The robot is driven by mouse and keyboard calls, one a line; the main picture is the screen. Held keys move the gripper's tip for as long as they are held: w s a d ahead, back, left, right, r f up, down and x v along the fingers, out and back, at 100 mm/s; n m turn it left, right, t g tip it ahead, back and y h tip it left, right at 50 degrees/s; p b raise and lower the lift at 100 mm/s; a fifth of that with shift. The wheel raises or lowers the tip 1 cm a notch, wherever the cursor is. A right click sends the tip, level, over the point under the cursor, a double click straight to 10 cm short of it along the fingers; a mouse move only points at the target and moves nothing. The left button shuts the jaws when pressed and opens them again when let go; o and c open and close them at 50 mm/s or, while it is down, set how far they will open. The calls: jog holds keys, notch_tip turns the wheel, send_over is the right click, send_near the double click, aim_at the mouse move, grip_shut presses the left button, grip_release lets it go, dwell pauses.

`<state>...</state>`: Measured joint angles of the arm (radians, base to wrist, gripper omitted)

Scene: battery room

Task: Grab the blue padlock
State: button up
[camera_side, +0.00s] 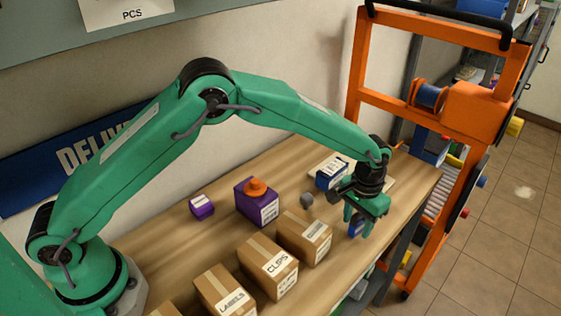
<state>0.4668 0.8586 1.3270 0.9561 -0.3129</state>
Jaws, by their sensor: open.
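A small blue thing (355,229), which looks like the blue padlock, is on the wooden table near its right edge. It is partly hidden by my gripper (359,226). My gripper points down over it, with its green fingers open. The fingers are at or around the blue thing; I cannot tell whether they touch it.
A blue and white box (331,172) stands behind my gripper. A grey round object (307,200) lies to the left, near a purple box (257,203) with an orange thing on top. Cardboard boxes (304,236) line the front. An orange frame (440,100) stands beyond the table (160,240).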

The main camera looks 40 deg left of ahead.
aim_at(359, 214)
dwell(0.4)
grip_shut()
jog(key=shift+r, duration=0.1)
notch_tip(359, 214, up, 10)
jog(key=shift+f, duration=0.1)
dwell(0.6)
dwell(0.4)
